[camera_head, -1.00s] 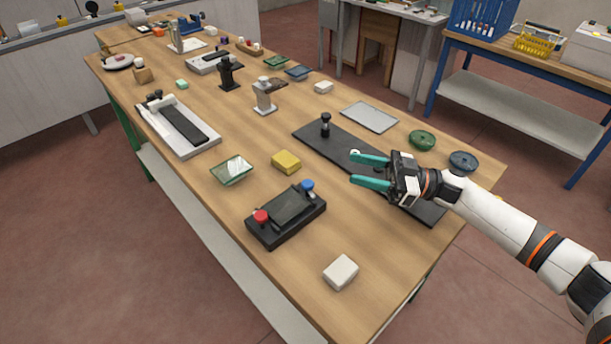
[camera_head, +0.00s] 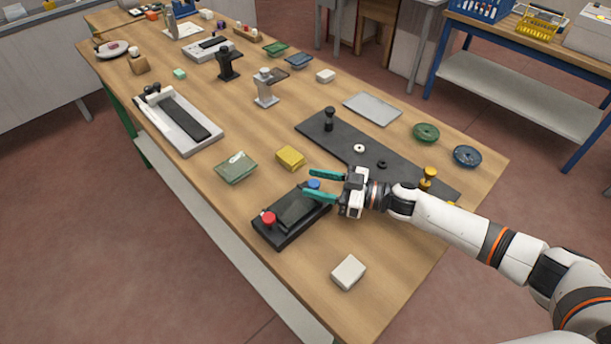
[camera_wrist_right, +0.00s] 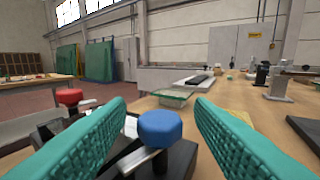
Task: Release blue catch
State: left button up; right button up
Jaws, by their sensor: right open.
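The blue catch (camera_head: 313,185) is a round blue knob at the far right corner of a black fixture (camera_head: 283,232). It also shows in the right wrist view as a blue knob (camera_wrist_right: 160,128) on a metal lever. A red knob (camera_head: 268,219) sits at the fixture's left end. My right gripper (camera_head: 313,184) is open, with its green fingers at the blue catch. In the right wrist view the knob lies between the two fingers with gaps on both sides, and I see no contact. My left gripper is out of view.
A yellow block (camera_head: 290,157) and a green-edged glass piece (camera_head: 236,168) lie just beyond the fixture. A white block (camera_head: 348,272) lies in front. A long black plate (camera_head: 345,148) with posts lies to the right.

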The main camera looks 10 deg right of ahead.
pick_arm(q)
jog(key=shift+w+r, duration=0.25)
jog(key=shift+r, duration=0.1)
pick_arm(e)
jog(key=shift+x, duration=1.5)
jog(key=c, duration=1)
jog(key=n+g+y+b, duration=0.1)
jog(key=n+g, duration=0.1)
jog(key=shift+f+g+b, duration=0.15)
jog(key=shift+g+b, duration=0.2)
jog(key=shift+g, duration=0.05)
jog(key=shift+s+n+g+b, duration=0.15)
jog(key=shift+n+g+b, duration=0.3)
jog(key=shift+g, duration=0.35)
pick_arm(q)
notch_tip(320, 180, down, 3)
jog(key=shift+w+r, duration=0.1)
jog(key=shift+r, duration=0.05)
pick_arm(e)
jog(key=shift+r+y, duration=0.2)
jog(key=shift+y, duration=0.1)
jog(key=o, duration=1)
